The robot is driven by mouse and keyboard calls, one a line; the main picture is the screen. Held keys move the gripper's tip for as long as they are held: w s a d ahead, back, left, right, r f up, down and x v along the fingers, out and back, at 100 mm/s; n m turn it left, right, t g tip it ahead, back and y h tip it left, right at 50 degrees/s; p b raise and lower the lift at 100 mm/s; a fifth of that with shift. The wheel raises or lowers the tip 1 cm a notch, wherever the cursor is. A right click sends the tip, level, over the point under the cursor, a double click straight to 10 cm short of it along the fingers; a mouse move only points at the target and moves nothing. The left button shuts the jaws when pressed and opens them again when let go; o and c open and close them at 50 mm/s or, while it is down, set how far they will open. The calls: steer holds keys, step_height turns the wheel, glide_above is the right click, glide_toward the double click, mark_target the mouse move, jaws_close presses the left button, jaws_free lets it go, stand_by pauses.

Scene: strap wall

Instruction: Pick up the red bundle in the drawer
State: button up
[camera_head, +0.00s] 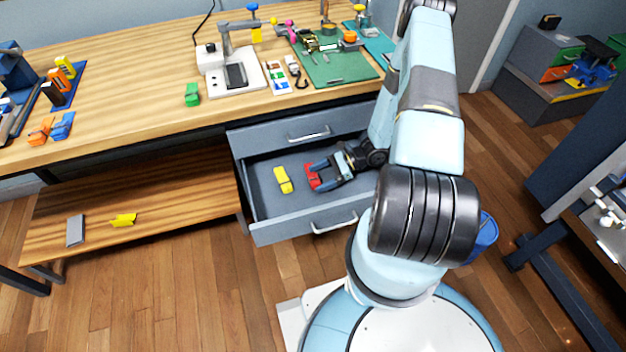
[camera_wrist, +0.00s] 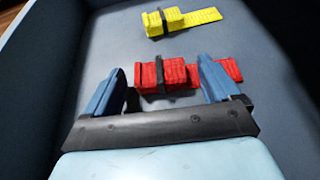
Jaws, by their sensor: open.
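The red bundle (camera_wrist: 172,75) is a folded red strap with a dark band around it. It lies on the floor of the open grey drawer (camera_head: 262,189). In the head view the red bundle (camera_head: 313,177) is partly hidden by my gripper (camera_head: 319,175). My gripper (camera_wrist: 166,82) is open in the wrist view, with one blue finger near the bundle's left end and the other overlapping its right part. The bundle shows between the fingers, and a red tail sticks out past the right finger. Whether the fingers touch it I cannot tell.
A yellow bundle (camera_head: 283,179) lies in the drawer left of the red one; the wrist view shows it farther up (camera_wrist: 170,20). The drawer's front wall (camera_head: 290,231) and side walls bound the space. The closed upper drawer (camera_head: 290,132) and the workbench (camera_head: 140,75) stand behind.

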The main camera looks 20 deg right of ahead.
steer(key=c, duration=1.2)
steer(key=shift+o, duration=0.2)
